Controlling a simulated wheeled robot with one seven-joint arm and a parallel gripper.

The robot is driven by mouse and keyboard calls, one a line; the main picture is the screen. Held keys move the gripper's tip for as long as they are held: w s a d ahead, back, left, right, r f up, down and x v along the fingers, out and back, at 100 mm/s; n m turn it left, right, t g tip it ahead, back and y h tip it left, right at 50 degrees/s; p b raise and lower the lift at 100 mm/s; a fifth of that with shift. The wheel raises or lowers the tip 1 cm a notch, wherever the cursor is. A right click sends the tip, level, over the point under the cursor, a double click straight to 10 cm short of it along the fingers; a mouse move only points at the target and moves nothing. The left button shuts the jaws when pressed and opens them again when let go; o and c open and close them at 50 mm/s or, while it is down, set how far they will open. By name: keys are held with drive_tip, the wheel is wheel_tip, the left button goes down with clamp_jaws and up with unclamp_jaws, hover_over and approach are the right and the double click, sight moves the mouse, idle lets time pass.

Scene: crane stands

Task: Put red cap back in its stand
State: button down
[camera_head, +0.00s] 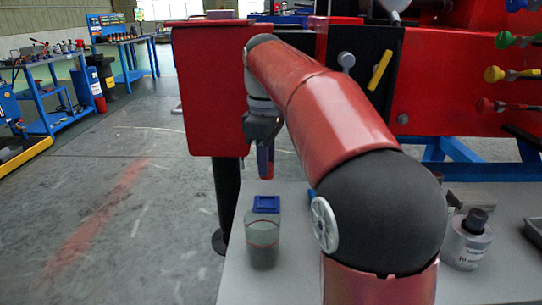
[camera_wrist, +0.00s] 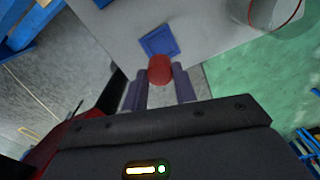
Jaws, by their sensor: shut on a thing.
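The red cap (camera_wrist: 160,70) is between the two fingers of my gripper (camera_wrist: 160,82), near their tips in the wrist view. In the head view my gripper (camera_head: 265,172) points down above the far left part of the table, and a bit of red shows at its fingers. A flat blue square piece (camera_wrist: 159,41) lies on the grey table just beyond the cap in the wrist view. It also shows in the head view (camera_head: 266,204), below my gripper. It may be the stand; I cannot tell for sure. The cap appears above the table, apart from the blue piece.
A clear glass beaker (camera_head: 262,243) with a red line stands in front of the blue piece. A dark-capped bottle (camera_head: 467,240) stands at the right of the table (camera_head: 490,275). A red cabinet (camera_head: 208,90) rises behind. Coloured valve handles (camera_head: 502,74) are at the far right.

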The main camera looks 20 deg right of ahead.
drive_tip(key=shift+f+b, duration=2)
drive_tip(key=shift+f, duration=0.8)
drive_tip(key=shift+f, duration=0.15)
drive_tip(key=shift+f+b, duration=0.45)
drive_tip(key=shift+f, duration=0.25)
drive_tip(key=c, duration=1)
unclamp_jaws()
drive_tip(key=shift+c, duration=0.2)
drive_tip(key=shift+r, duration=0.1)
wheel_tip(320, 180, up, 5)
drive_tip(key=p, duration=0.5)
